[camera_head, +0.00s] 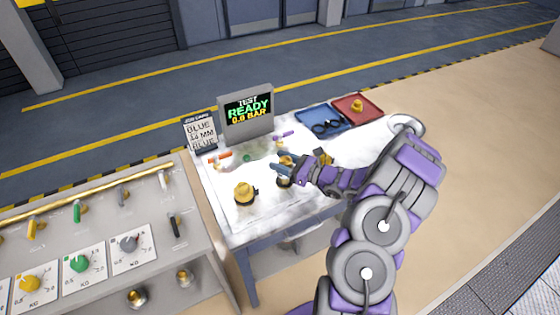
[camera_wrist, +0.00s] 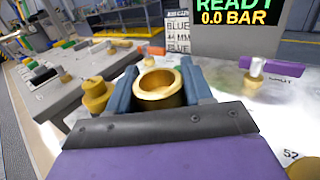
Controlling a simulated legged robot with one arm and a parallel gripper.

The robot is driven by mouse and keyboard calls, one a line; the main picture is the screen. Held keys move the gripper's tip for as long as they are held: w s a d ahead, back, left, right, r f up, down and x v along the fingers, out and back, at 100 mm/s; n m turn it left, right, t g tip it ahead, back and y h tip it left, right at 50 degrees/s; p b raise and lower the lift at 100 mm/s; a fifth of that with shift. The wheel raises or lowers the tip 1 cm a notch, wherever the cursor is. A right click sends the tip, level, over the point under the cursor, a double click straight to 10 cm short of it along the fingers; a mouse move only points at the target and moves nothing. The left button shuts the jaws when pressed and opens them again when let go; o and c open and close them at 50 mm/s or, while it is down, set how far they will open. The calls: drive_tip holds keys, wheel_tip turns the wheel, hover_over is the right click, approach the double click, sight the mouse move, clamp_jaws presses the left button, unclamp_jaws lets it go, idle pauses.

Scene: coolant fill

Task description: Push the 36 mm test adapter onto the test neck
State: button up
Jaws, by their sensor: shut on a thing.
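My gripper (camera_head: 281,164) is over the middle of the white bench top. In the wrist view its two blue-grey fingers (camera_wrist: 160,88) are shut on a brass ring-shaped adapter (camera_wrist: 158,94), whose open round mouth faces up. No size mark is readable on it. Another brass adapter (camera_head: 244,191) stands on the bench to the left of the gripper; it also shows in the wrist view (camera_wrist: 96,97), left of the fingers. A further brass piece (camera_wrist: 303,169) sits at the lower right, by a label reading 52. I cannot make out the test neck for certain.
A display (camera_head: 247,114) reading TEST READY and 0.0 BAR stands at the back, beside a job card (camera_head: 201,136). Orange (camera_head: 219,156) and purple (camera_head: 283,135) handles are in front. Blue (camera_head: 312,116) and red (camera_head: 370,113) trays lie at the back right. A valve bench (camera_head: 150,215) adjoins left.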

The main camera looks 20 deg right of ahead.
drive_tip(key=shift+d, duration=0.2)
drive_tip(key=shift+a, duration=0.8)
drive_tip(key=shift+d, duration=0.35)
drive_tip(key=shift+a, duration=0.2)
drive_tip(key=shift+d+p, duration=0.3)
drive_tip(key=shift+p, duration=0.2)
drive_tip(key=shift+f+b, duration=0.45)
drive_tip(key=shift+f, duration=1.15)
idle(0.3)
drive_tip(key=o, duration=1.2)
